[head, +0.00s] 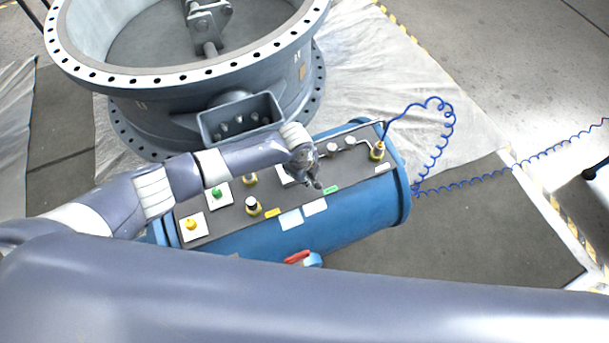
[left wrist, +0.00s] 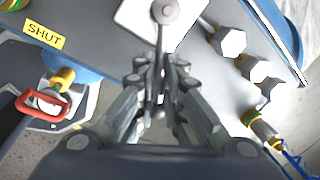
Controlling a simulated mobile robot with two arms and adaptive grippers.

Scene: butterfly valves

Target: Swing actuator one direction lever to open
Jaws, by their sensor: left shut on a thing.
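The blue actuator (head: 345,222) lies below the large grey valve and carries a dark control panel (head: 235,220). My left gripper (head: 314,182) is over the middle of this panel, where it hides most of the lever. In the left wrist view, the direction lever (left wrist: 161,42) is a thin grey bar running from a round pivot on a white plate (left wrist: 140,22) down between the fingers. My left gripper (left wrist: 159,70) is shut on the lever. A yellow SHUT label (left wrist: 45,36) lies left of the lever. My right gripper is not in view.
A green label (head: 331,190) and a yellow label (head: 272,212) sit on the panel's near side. Green (head: 216,193) and yellow (head: 191,224) knobs are at left. A red handle (head: 297,257) sticks out at the near side. A coiled blue hose (head: 450,115) runs off the right end.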

